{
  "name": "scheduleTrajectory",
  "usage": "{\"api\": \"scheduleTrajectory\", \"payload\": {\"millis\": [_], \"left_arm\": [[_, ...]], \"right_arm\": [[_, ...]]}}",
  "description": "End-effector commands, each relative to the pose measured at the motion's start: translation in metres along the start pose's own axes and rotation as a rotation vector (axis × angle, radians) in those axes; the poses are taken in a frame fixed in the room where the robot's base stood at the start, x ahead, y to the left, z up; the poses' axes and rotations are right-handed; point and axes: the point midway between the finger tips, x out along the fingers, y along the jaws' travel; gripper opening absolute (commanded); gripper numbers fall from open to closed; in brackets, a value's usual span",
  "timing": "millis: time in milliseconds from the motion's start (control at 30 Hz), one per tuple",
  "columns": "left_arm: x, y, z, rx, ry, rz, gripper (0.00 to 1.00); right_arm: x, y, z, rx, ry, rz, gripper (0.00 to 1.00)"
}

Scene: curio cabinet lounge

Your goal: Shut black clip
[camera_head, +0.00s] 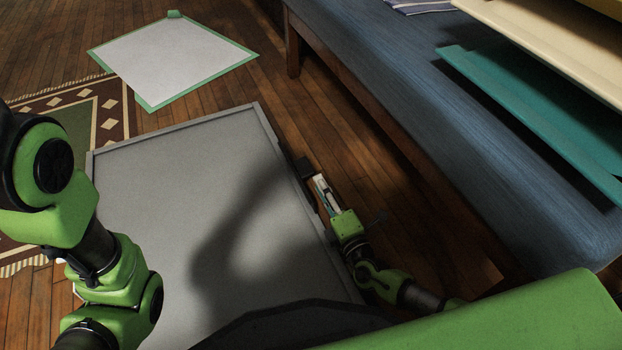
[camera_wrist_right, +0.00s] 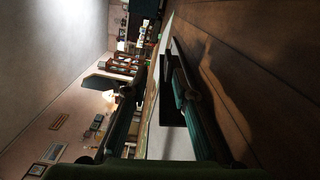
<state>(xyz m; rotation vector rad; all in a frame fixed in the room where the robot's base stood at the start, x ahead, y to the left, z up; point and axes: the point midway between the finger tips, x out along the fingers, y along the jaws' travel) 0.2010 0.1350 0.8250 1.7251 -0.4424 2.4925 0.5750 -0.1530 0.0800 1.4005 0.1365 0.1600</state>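A small black clip (camera_head: 303,167) sits at the right edge of a large grey panel with a raised rim (camera_head: 280,146). My right gripper (camera_head: 321,181) is just beside the clip, low along the panel's right side. In the right wrist view, the two fingers of my right gripper (camera_wrist_right: 152,88) stand apart, with nothing held between them. A dark block, which looks like the clip (camera_wrist_right: 170,113), shows beside the right-hand finger; whether they touch, I cannot tell. The clip's exact position, up or down, is too small to tell. My left arm is at the left; its gripper is out of view.
A blue bench (camera_head: 400,85) runs along the right, with a teal board (camera_head: 530,110) on it. A strip of wooden floor (camera_head: 350,130) lies between bench and panel. A white, green-edged mat (camera_head: 170,58) and a patterned rug (camera_head: 105,105) lie beyond the panel.

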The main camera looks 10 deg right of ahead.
Motion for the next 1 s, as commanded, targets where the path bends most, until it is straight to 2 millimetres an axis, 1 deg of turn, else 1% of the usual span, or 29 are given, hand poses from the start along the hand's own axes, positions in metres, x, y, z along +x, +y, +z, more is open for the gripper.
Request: {"api": "scheduleTrajectory", "payload": {"millis": [33, 100, 133, 200, 300, 400, 500, 667, 867, 900, 1000], "left_arm": [[-0.013, 0.003, -0.004, 0.0, 0.0, 0.0, 0.29], [-0.02, 0.004, -0.007, 0.0, -0.001, 0.0, 0.29], [-0.015, 0.003, -0.005, 0.0, -0.001, 0.0, 0.29], [-0.015, 0.003, -0.004, 0.0, -0.002, 0.0, 0.29], [-0.017, 0.004, -0.006, 0.0, 0.0, 0.001, 0.29], [-0.019, 0.004, -0.007, 0.0, 0.001, 0.001, 0.29], [-0.02, 0.004, -0.007, 0.0, 0.001, 0.001, 0.29], [-0.021, 0.005, -0.007, 0.0, 0.001, 0.001, 0.29], [-0.021, 0.005, -0.007, 0.0, 0.0, 0.001, 0.29], [-0.021, 0.005, -0.007, 0.0, 0.0, 0.001, 0.29], [-0.021, 0.005, -0.007, 0.0, 0.0, 0.001, 0.29]], "right_arm": [[0.0, -0.017, -0.003, -0.001, 0.0, -0.001, 0.25], [0.002, -0.026, -0.005, 0.0, -0.001, 0.001, 0.25], [0.013, -0.017, -0.003, 0.001, -0.003, 0.006, 0.25], [0.028, -0.015, -0.003, 0.001, -0.004, 0.006, 0.25], [0.046, -0.017, -0.003, 0.001, -0.003, 0.003, 0.25], [0.06, -0.018, -0.003, -0.001, -0.002, 0.001, 0.25], [0.069, -0.017, -0.003, 0.0, -0.002, 0.002, 0.25], [0.075, -0.017, -0.002, 0.0, -0.001, 0.0, 0.25], [0.076, -0.017, -0.002, 0.0, -0.001, 0.0, 0.25], [0.075, -0.017, -0.002, 0.0, -0.001, 0.0, 0.22], [0.075, -0.017, -0.002, 0.0, -0.001, 0.0, 0.0]]}}
